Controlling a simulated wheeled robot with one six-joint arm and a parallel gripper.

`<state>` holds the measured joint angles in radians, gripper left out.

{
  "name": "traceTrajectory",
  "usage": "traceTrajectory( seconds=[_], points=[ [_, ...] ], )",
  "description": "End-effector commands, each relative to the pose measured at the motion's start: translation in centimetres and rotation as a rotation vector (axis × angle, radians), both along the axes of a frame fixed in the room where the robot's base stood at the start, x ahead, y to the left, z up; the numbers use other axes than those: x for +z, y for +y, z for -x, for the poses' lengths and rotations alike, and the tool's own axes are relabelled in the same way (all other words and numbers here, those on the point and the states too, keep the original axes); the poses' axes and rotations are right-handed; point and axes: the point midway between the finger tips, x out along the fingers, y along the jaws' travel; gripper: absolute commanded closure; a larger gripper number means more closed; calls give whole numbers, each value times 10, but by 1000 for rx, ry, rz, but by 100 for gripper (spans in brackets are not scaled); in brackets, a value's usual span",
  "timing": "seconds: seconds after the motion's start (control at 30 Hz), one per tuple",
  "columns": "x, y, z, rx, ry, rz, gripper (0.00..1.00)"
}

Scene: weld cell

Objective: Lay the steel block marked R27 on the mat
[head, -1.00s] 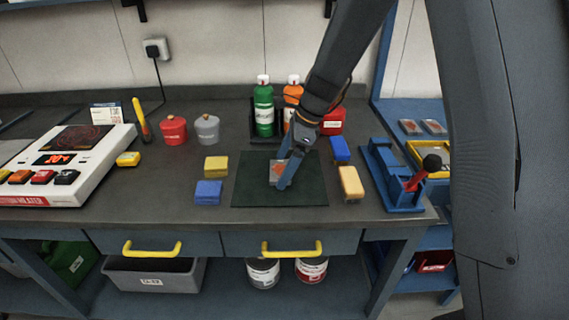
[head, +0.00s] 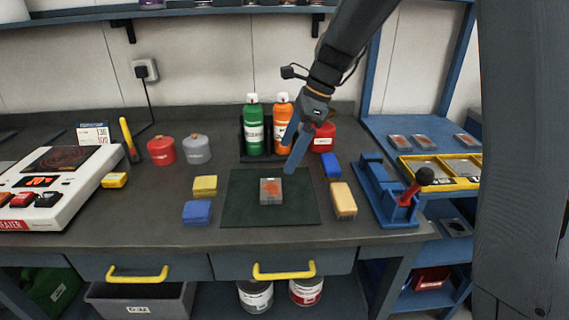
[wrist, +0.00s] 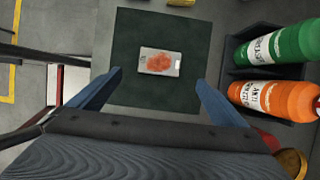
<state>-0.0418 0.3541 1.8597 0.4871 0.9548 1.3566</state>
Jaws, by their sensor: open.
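A grey steel block (head: 271,190) with an orange-red patch on top lies flat on the dark green mat (head: 240,213), near its middle. I cannot read its marking. The block also shows in the wrist view (wrist: 160,62), whole and clear of the fingers, on the mat (wrist: 130,30). My gripper (head: 290,158) is open and empty, above the mat and apart from the block. Its two blue fingers are spread wide in the wrist view (wrist: 160,80), with the block seen beyond the gap between them.
Green (head: 254,127) and orange (head: 283,125) bottles stand in a holder behind the mat. Yellow and blue blocks flank the mat. A blue clamp (head: 385,195) with a red lever is at right. More grey blocks with reddish patches (head: 424,142) lie on the blue side shelf.

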Motion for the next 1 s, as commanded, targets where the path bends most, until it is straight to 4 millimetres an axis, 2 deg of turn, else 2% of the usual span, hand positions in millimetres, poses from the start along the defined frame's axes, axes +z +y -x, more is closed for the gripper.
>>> traceTrajectory(
  seconds=[0.2, 0.33, 0.47, 0.6, 0.8, 0.9, 1.0],
  points=[
    [7, -5, 2, 6, -3, 4, 3],
    [-4, -16, 19, 110, -42, 45, 3],
    [-28, -41, 61, 377, -128, 137, 3],
    [-57, -74, 120, 780, -223, 246, 3],
    [-87, -104, 190, 1296, -308, 334, 3],
    [-95, -112, 212, 1463, -331, 351, 3],
    [-99, -117, 222, 1553, -343, 357, 3]
  ],
)
